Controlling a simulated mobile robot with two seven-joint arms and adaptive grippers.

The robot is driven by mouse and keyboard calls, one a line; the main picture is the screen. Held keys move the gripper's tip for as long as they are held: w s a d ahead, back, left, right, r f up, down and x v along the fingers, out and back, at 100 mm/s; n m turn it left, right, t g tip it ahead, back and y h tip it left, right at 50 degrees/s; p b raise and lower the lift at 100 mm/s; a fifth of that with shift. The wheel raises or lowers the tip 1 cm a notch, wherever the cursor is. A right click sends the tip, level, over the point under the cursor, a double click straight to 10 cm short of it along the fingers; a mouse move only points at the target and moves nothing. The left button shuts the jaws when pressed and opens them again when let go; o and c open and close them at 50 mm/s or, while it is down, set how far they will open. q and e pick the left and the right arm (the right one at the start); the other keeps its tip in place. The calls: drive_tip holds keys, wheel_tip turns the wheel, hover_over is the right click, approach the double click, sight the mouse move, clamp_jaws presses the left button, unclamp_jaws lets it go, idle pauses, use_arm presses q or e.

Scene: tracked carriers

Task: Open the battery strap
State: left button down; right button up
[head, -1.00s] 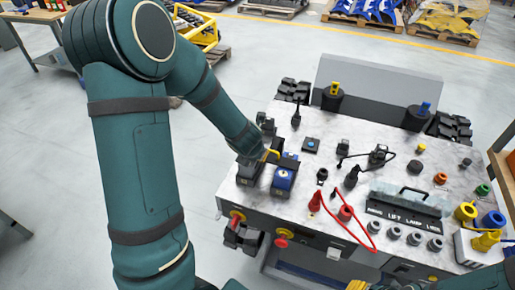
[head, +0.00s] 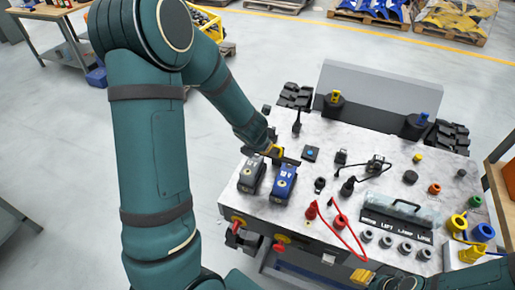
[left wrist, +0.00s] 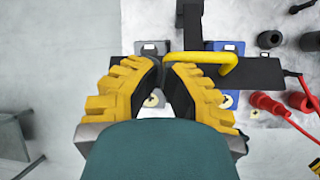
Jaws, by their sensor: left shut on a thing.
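The battery strap (left wrist: 262,72) is a flat black bar with a yellow handle (left wrist: 205,57). It also shows in the head view (head: 290,161), over the far ends of a grey battery (head: 249,177) and a blue battery (head: 284,184). My left gripper (left wrist: 164,66) has its yellow fingers closed together at the left end of the handle, and the fingers hide the grip point. In the head view, my left gripper (head: 272,151) is above the batteries' far ends. My right gripper (head: 363,276) is partly visible at the bottom edge, its fingers unclear.
The marble-look worktop (head: 325,135) carries several black plugs, coloured caps and a lamp panel (head: 400,208). A red cable (head: 349,236) loops over the front edge. Open floor (head: 60,130) lies left of the bench.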

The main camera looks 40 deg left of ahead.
use_arm(q)
drive_tip(key=w+a+r+p, duration=0.1)
drive_tip(key=w+r+p, duration=0.2)
drive_tip(key=w+p, duration=0.1)
drive_tip(key=shift+w+r+p, duration=0.3)
drive_tip(key=shift+w+p, duration=0.05)
drive_tip(key=shift+w, duration=0.3)
drive_tip(key=shift+a, duration=0.15)
idle(0.8)
